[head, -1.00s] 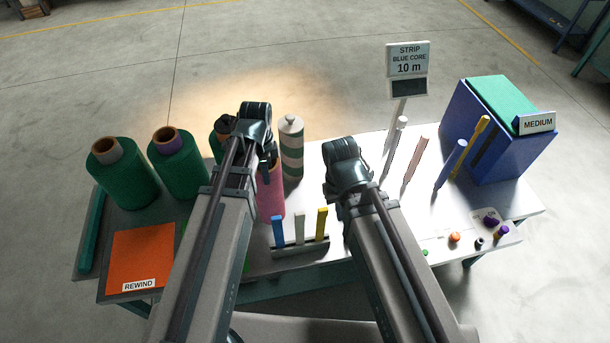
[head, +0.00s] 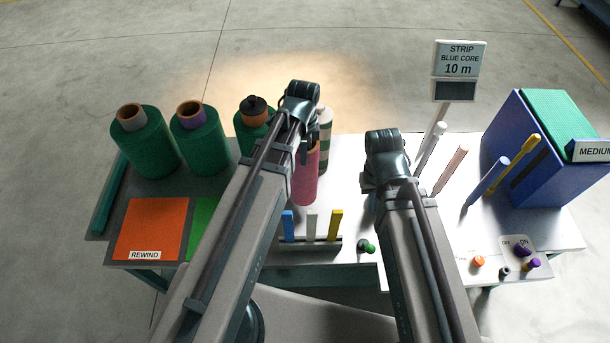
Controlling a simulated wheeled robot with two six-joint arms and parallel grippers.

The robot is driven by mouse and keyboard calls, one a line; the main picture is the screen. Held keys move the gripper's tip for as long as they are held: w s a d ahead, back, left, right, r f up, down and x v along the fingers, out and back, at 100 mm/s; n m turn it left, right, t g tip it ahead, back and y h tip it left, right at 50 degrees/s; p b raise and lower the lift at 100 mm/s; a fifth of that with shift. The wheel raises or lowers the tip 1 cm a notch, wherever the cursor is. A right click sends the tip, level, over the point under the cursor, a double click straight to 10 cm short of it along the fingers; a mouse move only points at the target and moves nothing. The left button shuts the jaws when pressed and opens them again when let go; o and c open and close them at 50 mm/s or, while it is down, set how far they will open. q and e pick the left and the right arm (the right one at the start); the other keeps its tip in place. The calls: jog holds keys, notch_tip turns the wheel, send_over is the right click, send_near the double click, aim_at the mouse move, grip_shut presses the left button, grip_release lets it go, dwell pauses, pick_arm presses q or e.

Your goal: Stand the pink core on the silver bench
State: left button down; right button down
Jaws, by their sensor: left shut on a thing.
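The pink core (head: 305,187) is a pink cylinder with a brown inner tube, near the middle of the head view. My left gripper (head: 307,152) is at its top and shut on it; my arm hides part of both. The core looks upright over the silver bench (head: 350,205), but I cannot tell whether its base touches the top. My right gripper (head: 372,193) is over the bench to the right of the core, apart from it. Its fingers are mostly hidden, so its opening is unclear.
A striped roll (head: 326,135) stands close behind the core. A rack (head: 312,245) with blue, white and yellow sticks is in front. Green rolls (head: 145,147) stand at left, behind an orange mat (head: 152,228). Slanted rods (head: 485,182) and a blue box (head: 520,165) are at right.

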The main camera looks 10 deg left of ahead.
aim_at(304, 170)
pick_arm(q)
jog(key=shift+f+b, duration=2.85)
jog(key=shift+f, duration=0.7)
jog(key=shift+f, duration=0.15)
jog(key=c, duration=1)
grip_release()
jog(key=shift+r, duration=0.25)
